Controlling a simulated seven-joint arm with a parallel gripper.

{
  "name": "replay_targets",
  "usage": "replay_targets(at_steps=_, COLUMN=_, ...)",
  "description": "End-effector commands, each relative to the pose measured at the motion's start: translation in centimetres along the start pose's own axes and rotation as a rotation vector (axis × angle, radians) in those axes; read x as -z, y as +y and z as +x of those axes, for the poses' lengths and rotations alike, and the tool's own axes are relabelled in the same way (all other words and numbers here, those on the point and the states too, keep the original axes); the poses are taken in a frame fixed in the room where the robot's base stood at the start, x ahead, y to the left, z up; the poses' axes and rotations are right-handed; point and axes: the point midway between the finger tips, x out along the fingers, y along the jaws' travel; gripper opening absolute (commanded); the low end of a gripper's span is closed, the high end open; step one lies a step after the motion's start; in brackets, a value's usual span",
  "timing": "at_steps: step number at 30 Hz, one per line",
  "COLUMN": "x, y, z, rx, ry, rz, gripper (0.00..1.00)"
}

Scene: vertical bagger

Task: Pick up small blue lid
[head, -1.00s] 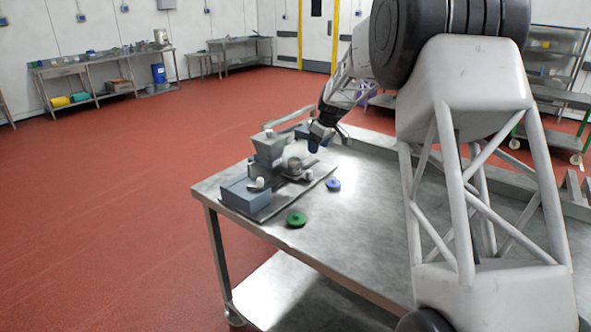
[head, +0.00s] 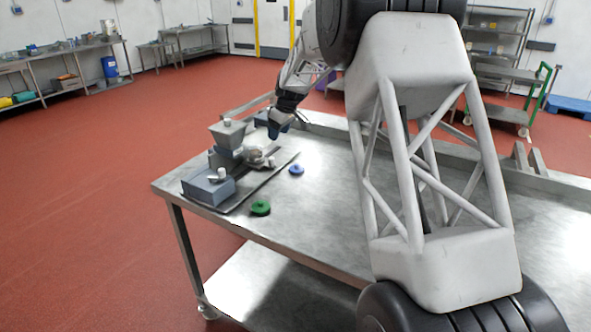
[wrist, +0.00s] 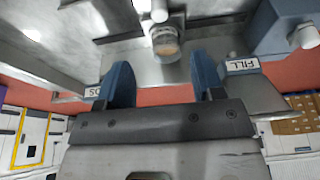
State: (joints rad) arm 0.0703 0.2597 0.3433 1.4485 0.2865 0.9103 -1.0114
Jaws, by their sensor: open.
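The small blue lid (head: 296,169) lies flat on the steel table in the head view, just right of the machine's base plate. My gripper (head: 279,128) is above the far part of the table, above and beyond the lid, and apart from it. In the wrist view its two blue fingers (wrist: 158,82) are spread with nothing held between them. The blue lid cannot be made out in the wrist view.
A grey bagger machine (head: 227,134) with a hopper and a blue-grey box (head: 208,186) stands at the table's left end. A green lid (head: 260,208) lies nearer the front edge. The steel table (head: 330,235) is clear to the right of the lids.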

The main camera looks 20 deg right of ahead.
Motion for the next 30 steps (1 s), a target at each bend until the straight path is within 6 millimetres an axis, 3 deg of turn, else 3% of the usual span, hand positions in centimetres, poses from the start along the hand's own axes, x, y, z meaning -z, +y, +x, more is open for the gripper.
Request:
replay_targets(at_steps=8, x=0.00, y=0.01, z=0.00, rx=0.000, ry=0.000, rz=0.000, gripper=0.61)
replay_targets(at_steps=15, x=0.00, y=0.00, z=0.00, rx=0.000, ry=0.000, rz=0.000, gripper=0.94)
replay_targets(at_steps=30, x=-0.48, y=0.16, z=0.56, rx=-0.015, ry=-0.026, rz=-0.093, gripper=0.94)
